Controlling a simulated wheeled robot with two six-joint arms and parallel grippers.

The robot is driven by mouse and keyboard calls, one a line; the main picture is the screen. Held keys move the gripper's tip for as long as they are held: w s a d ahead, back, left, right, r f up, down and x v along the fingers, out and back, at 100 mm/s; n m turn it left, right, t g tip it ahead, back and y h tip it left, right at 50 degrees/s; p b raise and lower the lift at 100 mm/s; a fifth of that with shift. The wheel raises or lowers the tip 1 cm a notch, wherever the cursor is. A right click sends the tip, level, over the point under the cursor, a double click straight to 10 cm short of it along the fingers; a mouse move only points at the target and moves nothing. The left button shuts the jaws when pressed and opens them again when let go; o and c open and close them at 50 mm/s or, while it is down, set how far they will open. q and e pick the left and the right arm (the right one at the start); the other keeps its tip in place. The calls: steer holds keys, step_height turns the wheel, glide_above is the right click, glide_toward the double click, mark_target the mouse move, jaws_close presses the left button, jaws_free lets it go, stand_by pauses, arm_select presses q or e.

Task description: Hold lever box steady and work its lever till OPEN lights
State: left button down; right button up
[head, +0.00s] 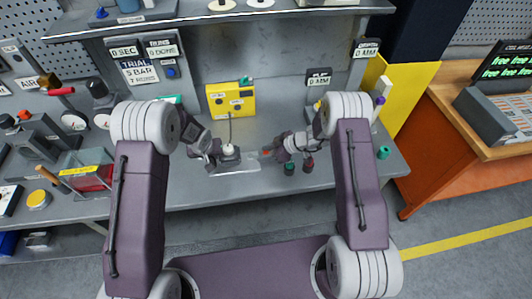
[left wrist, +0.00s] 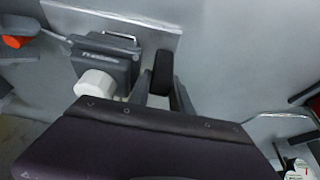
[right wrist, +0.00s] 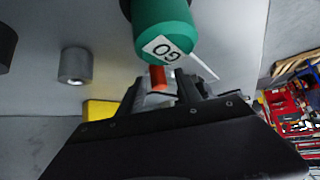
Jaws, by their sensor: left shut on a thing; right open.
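The lever box (head: 224,163) is a small grey box with a white knob (head: 229,149), on a pale plate on the bench. In the left wrist view the box (left wrist: 105,48) shows a label and the white knob (left wrist: 95,84). My left gripper (head: 213,155) is beside it; in that view its fingers (left wrist: 161,92) are shut on a black upright part (left wrist: 162,70). My right gripper (head: 270,152) is open to the right of the box. An orange piece (right wrist: 157,77) shows between its fingers; I cannot tell whether it is the lever's end. No lit OPEN sign can be made out.
A green cylinder (right wrist: 163,32) labelled GO stands close beyond the right fingers, and a grey cylinder (right wrist: 75,65) is to its left. A yellow box (head: 231,99) stands behind the lever box. A red-and-grey device (head: 88,178) sits at the bench's left. The front strip is clear.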

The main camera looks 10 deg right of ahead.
jaws_close()
stand_by(1.4)
